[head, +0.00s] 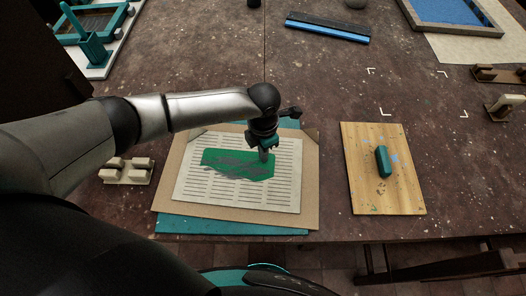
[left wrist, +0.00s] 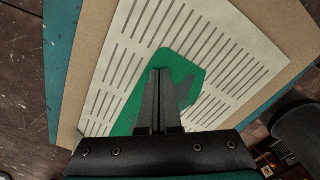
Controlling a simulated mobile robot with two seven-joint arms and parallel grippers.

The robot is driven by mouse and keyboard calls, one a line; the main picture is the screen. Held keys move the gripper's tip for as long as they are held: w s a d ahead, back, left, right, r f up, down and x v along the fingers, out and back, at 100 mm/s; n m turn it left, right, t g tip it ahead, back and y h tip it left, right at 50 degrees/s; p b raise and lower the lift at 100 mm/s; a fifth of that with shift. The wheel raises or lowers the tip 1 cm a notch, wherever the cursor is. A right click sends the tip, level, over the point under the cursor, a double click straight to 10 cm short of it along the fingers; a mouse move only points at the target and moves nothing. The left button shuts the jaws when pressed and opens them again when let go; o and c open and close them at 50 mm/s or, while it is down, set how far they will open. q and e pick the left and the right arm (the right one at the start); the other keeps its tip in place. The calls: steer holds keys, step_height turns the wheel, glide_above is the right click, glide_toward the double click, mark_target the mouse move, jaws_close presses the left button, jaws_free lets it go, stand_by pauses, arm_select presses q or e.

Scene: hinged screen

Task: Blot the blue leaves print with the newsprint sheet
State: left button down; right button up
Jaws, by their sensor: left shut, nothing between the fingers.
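The newsprint sheet (head: 283,193), pale with rows of dark lines, lies flat on a brown board (head: 168,193). A green patch (head: 213,157) with grey marks lies on the sheet's middle; whether it is a separate piece or a print I cannot tell. No blue leaves print can be made out. My left gripper (head: 264,158) points down at the patch's right part, shut and empty. In the left wrist view its fingers (left wrist: 158,75) reach over the green patch (left wrist: 180,66) and the newsprint (left wrist: 125,58); contact is unclear. My right gripper is out of view.
A teal mat (head: 230,228) lies under the brown board. To the right is a wooden board (head: 360,190) bearing a teal block (head: 383,161). Pale blocks (head: 127,169) stand left. A blue-black bar (head: 327,28) and a blue-filled frame (head: 450,12) lie farther back. Bare table lies between.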

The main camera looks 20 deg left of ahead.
mark_target(238, 179)
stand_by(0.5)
arm_select(q)
steer(key=shift+r+p, duration=0.95)
steer(key=shift+r, duration=0.15)
steer(key=shift+s+a+p, duration=0.4)
steer(key=shift+s+p, duration=0.15)
steer(key=shift+s, duration=0.1)
steer(key=shift+s+a+p, duration=0.35)
steer(key=shift+s+p, duration=0.15)
steer(key=shift+s, duration=0.1)
steer(key=shift+s+a+p, duration=0.5)
steer(key=shift+s+p, duration=0.05)
steer(key=shift+s, duration=0.3)
steer(key=shift+s+a+p, duration=0.5)
steer(key=shift+s, duration=0.35)
steer(key=shift+s+a+p, duration=0.5)
steer(key=shift+s+p, duration=0.05)
steer(key=shift+s, duration=0.3)
steer(key=shift+f+b, duration=0.95)
steer(key=shift+f, duration=0.25)
